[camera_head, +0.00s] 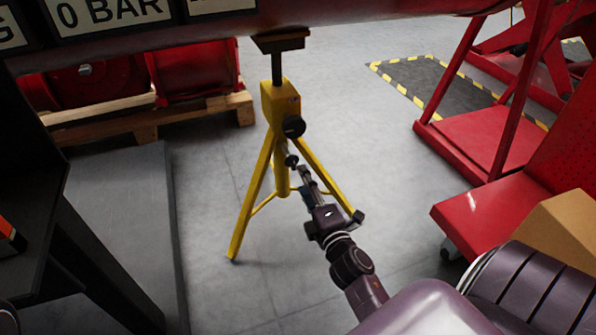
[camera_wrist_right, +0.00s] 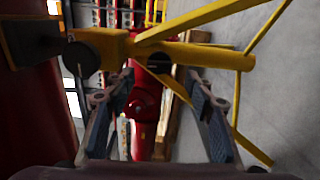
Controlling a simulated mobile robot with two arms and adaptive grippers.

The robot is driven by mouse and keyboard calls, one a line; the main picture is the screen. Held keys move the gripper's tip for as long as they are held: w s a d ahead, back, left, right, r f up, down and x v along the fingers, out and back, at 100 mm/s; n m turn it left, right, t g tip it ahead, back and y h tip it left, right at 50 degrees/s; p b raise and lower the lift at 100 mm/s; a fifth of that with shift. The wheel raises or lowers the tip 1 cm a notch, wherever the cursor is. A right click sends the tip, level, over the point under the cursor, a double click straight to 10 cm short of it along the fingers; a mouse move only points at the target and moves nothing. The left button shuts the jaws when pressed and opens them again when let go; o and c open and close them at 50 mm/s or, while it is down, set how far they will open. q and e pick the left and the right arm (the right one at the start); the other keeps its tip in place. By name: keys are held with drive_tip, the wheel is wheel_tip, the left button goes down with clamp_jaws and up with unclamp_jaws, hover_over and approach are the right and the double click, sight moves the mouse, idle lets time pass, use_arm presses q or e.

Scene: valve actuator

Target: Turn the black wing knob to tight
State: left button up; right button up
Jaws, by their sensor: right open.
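A yellow tripod stand (camera_head: 276,100) stands on the floor in the middle of the head view, under a large red pipe. A black knob (camera_head: 293,127) sticks out of its upper body; its wings cannot be made out. In the right wrist view the stand (camera_wrist_right: 205,57) lies sideways across the top, with the dark knob (camera_wrist_right: 81,60) at left. My right gripper (camera_head: 298,177) is below the knob, in front of the stand's centre tube. In the wrist view its two fingers (camera_wrist_right: 157,78) are spread, empty and apart from the knob. My left gripper is out of sight.
The red pipe (camera_head: 340,22) crosses above the stand. Red equipment on a wooden pallet (camera_head: 150,115) is behind left. A red cart (camera_head: 485,220) with a cardboard box (camera_head: 560,232) is at right. Grey floor (camera_head: 365,135) is clear between stand and cart.

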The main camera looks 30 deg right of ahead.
drive_tip(key=shift+v, duration=2.05)
